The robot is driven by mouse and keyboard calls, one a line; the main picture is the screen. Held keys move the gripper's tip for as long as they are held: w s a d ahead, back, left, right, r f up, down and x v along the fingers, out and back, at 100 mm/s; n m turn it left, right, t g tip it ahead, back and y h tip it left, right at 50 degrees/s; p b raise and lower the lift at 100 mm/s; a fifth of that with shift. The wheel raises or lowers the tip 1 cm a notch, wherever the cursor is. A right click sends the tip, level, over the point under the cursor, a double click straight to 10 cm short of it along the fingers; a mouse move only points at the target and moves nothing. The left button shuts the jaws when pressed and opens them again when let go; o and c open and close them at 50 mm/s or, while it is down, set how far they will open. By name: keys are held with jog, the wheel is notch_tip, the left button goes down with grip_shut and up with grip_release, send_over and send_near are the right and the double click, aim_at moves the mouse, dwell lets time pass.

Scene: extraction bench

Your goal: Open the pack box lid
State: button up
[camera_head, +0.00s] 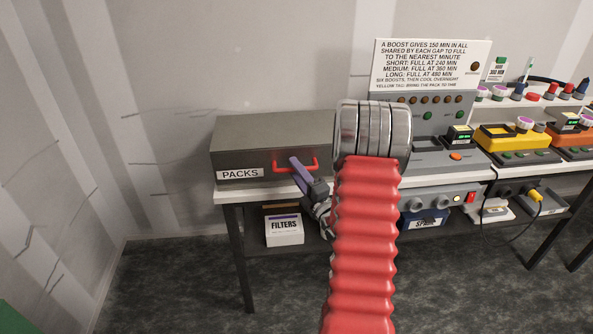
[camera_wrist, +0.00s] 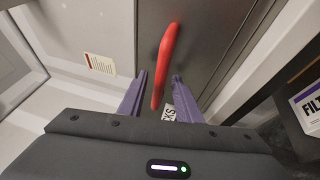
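The pack box (camera_head: 250,140) is a dark grey metal box with a "PACKS" label on the left end of the bench. Its lid looks closed. A red bar handle (camera_head: 280,169) is on its front and also shows in the wrist view (camera_wrist: 167,55). My gripper (camera_head: 295,162) is at the handle, with a purple finger in front of it. In the wrist view, my gripper's purple fingers (camera_wrist: 160,76) stand apart, one on each side of the handle's near end. Gaps show between the fingers and the handle. Whether either finger touches it is unclear.
My red arm hides part of the bench right of the box. A sign (camera_head: 432,65) and a grey control panel (camera_head: 445,115) stand there. A filters box (camera_head: 284,230) sits on the shelf below. Yellow and orange units stand farther right. A wall is behind.

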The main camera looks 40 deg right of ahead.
jog(key=shift+w, duration=0.25)
jog(key=shift+c, duration=0.7)
grip_shut()
jog(key=shift+d, duration=0.15)
